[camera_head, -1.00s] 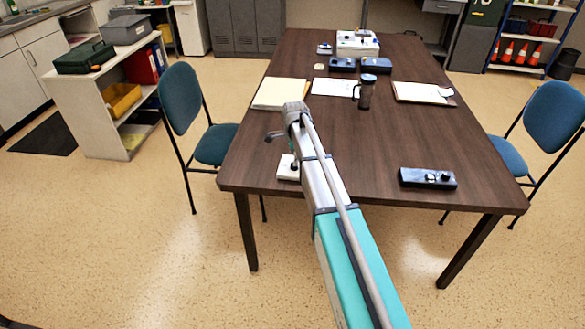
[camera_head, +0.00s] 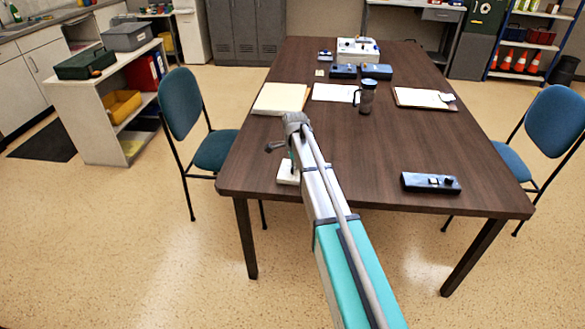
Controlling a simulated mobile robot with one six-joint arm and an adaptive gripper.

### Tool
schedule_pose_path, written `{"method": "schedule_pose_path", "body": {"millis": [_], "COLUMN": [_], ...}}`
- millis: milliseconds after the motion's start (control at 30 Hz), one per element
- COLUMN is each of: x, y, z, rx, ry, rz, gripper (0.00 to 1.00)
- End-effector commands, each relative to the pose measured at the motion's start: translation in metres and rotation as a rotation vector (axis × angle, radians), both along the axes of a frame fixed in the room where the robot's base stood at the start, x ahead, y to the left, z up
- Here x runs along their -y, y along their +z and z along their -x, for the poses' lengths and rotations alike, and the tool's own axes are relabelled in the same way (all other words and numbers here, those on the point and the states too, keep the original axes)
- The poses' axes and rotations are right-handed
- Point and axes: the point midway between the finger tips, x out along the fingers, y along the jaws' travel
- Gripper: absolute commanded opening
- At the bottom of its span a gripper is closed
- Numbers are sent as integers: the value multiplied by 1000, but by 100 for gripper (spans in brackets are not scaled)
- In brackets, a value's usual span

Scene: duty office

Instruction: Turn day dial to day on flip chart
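I see no flip chart that I can make out for sure, and no day dial with readable marks. A small white box (camera_head: 287,176) sits near the table's front left edge, partly hidden by my arm. A dark box with knobs (camera_head: 430,184) lies near the front right edge; its markings are too small to read.
The brown table (camera_head: 390,150) also bears an open folder (camera_head: 280,98), a paper (camera_head: 335,92), a dark mug (camera_head: 366,99), a clipboard (camera_head: 423,97), blue boxes (camera_head: 376,71) and a white device (camera_head: 358,50). Chairs stand left (camera_head: 180,105) and right (camera_head: 553,125).

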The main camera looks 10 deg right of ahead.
Motion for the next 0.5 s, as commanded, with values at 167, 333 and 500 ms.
{"method": "schedule_pose_path", "body": {"millis": [167, 333, 500], "x": [0, 1, -3], "y": [0, 0, 0], "z": [0, 0, 0], "rx": [0, 1, 1], "ry": [0, -1, 7], "rz": [0, 0, 0], "gripper": [26, 0, 0]}}
